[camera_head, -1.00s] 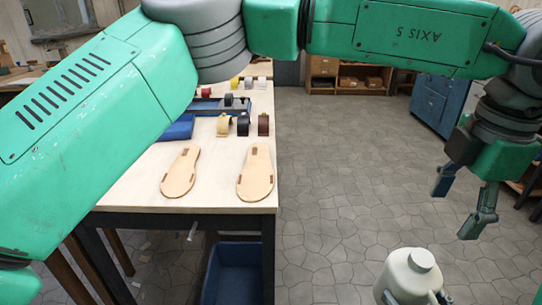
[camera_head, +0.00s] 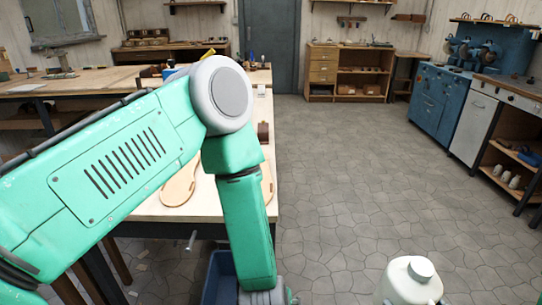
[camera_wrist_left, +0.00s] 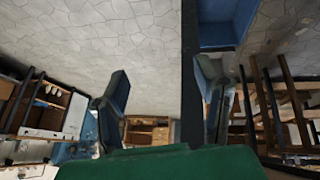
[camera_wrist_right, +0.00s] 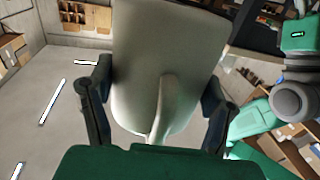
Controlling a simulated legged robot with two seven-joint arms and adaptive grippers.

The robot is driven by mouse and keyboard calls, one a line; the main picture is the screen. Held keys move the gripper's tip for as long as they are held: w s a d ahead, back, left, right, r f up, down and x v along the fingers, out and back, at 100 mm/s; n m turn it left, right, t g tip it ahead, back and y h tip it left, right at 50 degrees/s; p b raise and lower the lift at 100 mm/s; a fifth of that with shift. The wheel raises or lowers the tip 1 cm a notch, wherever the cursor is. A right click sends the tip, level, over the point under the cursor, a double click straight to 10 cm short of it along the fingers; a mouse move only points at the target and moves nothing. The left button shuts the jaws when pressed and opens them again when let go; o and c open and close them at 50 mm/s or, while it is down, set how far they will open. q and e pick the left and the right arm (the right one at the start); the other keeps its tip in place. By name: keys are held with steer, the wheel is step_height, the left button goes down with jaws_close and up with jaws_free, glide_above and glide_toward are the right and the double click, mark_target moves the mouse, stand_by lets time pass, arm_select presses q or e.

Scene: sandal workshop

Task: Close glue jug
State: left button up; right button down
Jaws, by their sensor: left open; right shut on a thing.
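The glue jug (camera_head: 402,286) is off-white and stands upright at the bottom right of the head view. A round light grey piece (camera_head: 421,270) tops its neck; I cannot tell whether it is a cap or the bare neck. In the right wrist view the jug's body (camera_wrist_right: 165,40) and its handle (camera_wrist_right: 165,100) fill the middle. My right gripper (camera_wrist_right: 158,85) is shut on the jug, a finger on each side. My left gripper (camera_wrist_left: 163,80) is open and empty, pointing down, below the edge of the head view and away from the jug.
A workbench (camera_head: 150,212) with sandal soles (camera_head: 180,187) is at the left, partly behind my left arm. A blue bin (camera_head: 218,275) is under it. Open grey floor (camera_head: 340,170) lies in the middle. Blue cabinets (camera_head: 432,98) and shelves line the right side.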

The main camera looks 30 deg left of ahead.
arm_select(q)
steer(key=s+a+f+m+g, duration=0.1)
steer(key=s+a+m+g, duration=0.1)
steer(key=s, duration=0.9)
steer(key=s+a+f+m+g+h, duration=0.1)
steer(key=s+a+m+g, duration=0.2)
steer(key=s+a, duration=0.4)
steer(key=s+m, duration=0.1)
steer(key=s, duration=0.3)
steer(key=shift+a+f+m, duration=0.15)
steer(key=shift+a+m, duration=0.05)
steer(key=shift+m, duration=0.1)
steer(key=shift+w, duration=0.1)
